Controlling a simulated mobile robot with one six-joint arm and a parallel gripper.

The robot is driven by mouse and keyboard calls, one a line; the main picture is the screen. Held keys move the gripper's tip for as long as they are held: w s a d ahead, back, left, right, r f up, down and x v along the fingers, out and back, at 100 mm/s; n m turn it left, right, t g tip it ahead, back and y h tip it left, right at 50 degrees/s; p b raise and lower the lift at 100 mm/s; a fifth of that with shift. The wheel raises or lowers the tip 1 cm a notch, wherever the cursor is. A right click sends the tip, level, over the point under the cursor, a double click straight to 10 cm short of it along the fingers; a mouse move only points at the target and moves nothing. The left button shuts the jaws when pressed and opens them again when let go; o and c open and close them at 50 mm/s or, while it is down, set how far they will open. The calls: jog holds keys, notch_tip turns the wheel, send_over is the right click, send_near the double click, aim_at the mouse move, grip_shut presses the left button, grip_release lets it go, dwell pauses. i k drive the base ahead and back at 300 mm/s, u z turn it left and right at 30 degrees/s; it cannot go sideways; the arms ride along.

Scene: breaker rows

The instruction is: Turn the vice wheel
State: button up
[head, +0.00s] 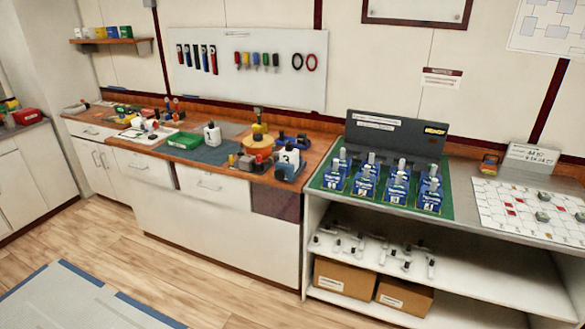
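A blue, vice-like tool (291,140) sits on the wooden workbench toward its right end. A round yellow-tan disc (258,145) lies just left of it, with a yellow and dark piece (258,128) standing at it. I cannot tell whether this disc or a small part of the blue tool is the vice wheel. My gripper is not in view.
The wooden bench (325,133) also carries a green tray (184,141), a white bottle-like item (212,134) and small tools. Right of it, blue breaker-like units stand on a green mat (318,182) on a shelf unit. The wood floor (130,250) before the bench is mostly clear, with a grey-blue mat (75,298).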

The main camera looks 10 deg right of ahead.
aim_at(280, 174)
jog(key=u, duration=0.05)
jog(key=i, duration=0.95)
jog(key=z, duration=0.05)
